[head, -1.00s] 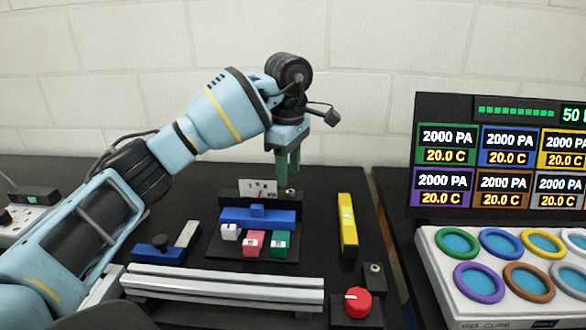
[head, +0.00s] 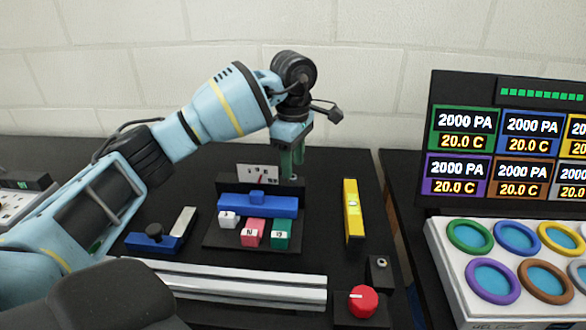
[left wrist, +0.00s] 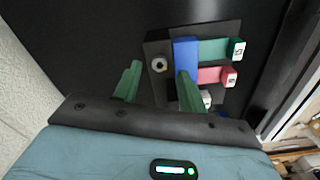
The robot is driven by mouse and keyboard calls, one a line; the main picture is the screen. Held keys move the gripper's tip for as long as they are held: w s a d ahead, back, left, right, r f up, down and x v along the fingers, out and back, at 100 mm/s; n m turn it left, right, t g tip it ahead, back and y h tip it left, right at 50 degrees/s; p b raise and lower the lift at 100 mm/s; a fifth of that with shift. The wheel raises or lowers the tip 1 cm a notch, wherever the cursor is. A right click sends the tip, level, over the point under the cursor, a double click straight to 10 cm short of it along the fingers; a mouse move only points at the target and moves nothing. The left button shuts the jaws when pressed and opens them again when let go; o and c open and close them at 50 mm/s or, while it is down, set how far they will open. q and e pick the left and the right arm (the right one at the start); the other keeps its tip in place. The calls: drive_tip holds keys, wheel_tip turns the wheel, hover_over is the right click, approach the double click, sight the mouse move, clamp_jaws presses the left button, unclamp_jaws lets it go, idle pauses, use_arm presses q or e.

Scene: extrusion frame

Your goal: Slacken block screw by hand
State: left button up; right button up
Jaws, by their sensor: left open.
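My left gripper (head: 292,170) is open and points down at the back right of the black fixture (head: 228,240). In the left wrist view its two green fingers (left wrist: 158,80) stand apart, one on each side of a round metal screw (left wrist: 159,65) in picture terms. The screw sits on the fixture's black back block (left wrist: 155,88), beside the blue bar. In the head view the screw is largely hidden by the fingertips. I cannot tell whether the fingers touch it. My right gripper is not in view.
A blue bar (head: 275,206) lies across the fixture, with white, pink and green blocks before it. A yellow level (head: 352,210) stands to the right. An aluminium extrusion (head: 240,284), a red knob (head: 362,301) and a small black block with a screw (head: 379,272) are nearer.

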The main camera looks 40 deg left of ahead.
sight(293, 178)
use_arm(q)
drive_tip(key=shift+f, duration=1.25)
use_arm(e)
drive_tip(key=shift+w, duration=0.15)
use_arm(q)
drive_tip(key=shift+c, duration=0.4)
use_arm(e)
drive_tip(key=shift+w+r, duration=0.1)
use_arm(q)
clamp_jaws()
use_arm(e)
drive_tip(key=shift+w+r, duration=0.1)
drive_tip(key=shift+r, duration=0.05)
